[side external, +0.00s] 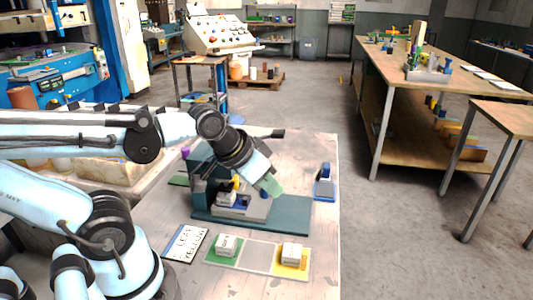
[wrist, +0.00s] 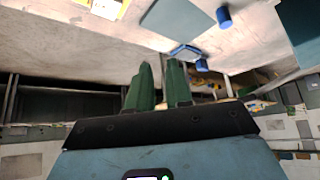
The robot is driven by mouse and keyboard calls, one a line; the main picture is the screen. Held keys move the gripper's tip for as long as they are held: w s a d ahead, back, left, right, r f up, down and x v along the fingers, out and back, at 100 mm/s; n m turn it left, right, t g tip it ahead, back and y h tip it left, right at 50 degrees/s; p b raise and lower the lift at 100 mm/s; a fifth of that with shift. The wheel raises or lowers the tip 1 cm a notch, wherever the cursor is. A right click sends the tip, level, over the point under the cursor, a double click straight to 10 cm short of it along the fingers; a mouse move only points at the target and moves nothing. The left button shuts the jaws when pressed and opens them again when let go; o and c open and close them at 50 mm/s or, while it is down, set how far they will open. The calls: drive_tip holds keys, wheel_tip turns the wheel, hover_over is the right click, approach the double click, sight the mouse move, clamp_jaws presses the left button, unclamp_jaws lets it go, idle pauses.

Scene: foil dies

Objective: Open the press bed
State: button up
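The press is a dark teal machine on a flat teal base (side external: 290,215) on the table, with a black-tipped lever (side external: 277,133) at its top. Its grey bed (side external: 256,209) sits low on the base, with a yellow part (side external: 235,184) above it. My gripper (side external: 272,186) is tilted down at the press's right side, above the bed's right end, and hides part of the press. Its two green fingers (wrist: 160,68) show in the wrist view with a narrow gap and nothing between them. I cannot tell whether they touch the press.
The table's right edge is close to the stand.

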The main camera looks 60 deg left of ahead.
drive_tip(key=shift+o, duration=0.9)
drive_tip(key=w+a+n+g, duration=0.1)
drive_tip(key=w+a+r+n+g, duration=0.1)
drive_tip(key=w+a+r+n, duration=0.1)
drive_tip(key=a, duration=0.1)
drive_tip(key=shift+w+a+r+n+g+y, duration=0.1)
drive_tip(key=shift+n+g+y, duration=0.2)
drive_tip(key=shift+g, duration=0.1)
drive_tip(key=w+a+n+g, duration=0.4)
drive_tip(key=a+n, duration=0.1)
drive_tip(key=a, duration=0.2)
drive_tip(key=shift+s+a+f, duration=0.1)
drive_tip(key=shift+s+f, duration=0.05)
drive_tip(key=shift+f, duration=2.9)
drive_tip(key=shift+s+a+f, duration=0.1)
drive_tip(key=shift+f, duration=2.95)
clamp_jaws()
drive_tip(key=shift+d, duration=0.1)
